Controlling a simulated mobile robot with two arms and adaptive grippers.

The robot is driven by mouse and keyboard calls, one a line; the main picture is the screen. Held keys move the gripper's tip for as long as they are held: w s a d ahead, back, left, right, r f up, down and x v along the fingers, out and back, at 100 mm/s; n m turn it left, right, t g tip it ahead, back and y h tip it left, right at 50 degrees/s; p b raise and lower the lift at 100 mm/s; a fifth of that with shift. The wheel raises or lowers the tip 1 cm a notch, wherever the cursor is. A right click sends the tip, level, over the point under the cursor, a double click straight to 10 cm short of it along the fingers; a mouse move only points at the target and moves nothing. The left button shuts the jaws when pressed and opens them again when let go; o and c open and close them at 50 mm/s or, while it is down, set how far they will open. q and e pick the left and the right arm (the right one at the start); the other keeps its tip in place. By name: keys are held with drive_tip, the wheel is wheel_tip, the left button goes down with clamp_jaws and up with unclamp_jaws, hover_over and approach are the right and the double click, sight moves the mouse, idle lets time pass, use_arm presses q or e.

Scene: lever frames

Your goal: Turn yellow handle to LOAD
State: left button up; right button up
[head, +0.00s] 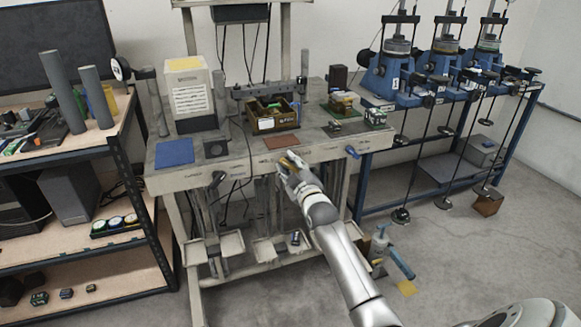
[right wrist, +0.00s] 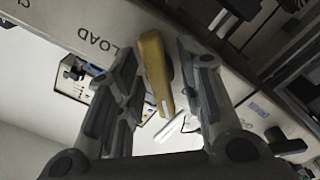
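The yellow handle (right wrist: 155,70) shows in the right wrist view, standing between the two open fingers of my right gripper (right wrist: 160,88). A gap shows between it and the right finger; its left side is close to the left finger, and I cannot tell whether they touch. The word LOAD (right wrist: 96,39) is printed on the pale panel to the left of the handle. In the head view my right gripper (head: 290,165) is at the front edge of the bench (head: 225,175) and mostly hides the handle. My left gripper is not in view.
The bench top holds a blue mat (head: 174,153), a brown mat (head: 281,141) and an open brown box (head: 273,115). A shelf (head: 140,235) stands at left and blue machines (head: 390,75) at right.

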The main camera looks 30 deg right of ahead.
clamp_jaws()
drive_tip(key=m+p, duration=0.1)
drive_tip(key=m, duration=0.1)
drive_tip(key=shift+r+m+p, duration=0.1)
drive_tip(key=shift+m+p, duration=0.3)
drive_tip(key=m+p, duration=0.2)
drive_tip(key=m, duration=0.2)
drive_tip(key=shift+m, duration=0.3)
drive_tip(key=m+p, duration=0.1)
drive_tip(key=m, duration=0.4)
drive_tip(key=shift+m, duration=0.3)
drive_tip(key=m, duration=0.4)
drive_tip(key=shift+m, duration=0.4)
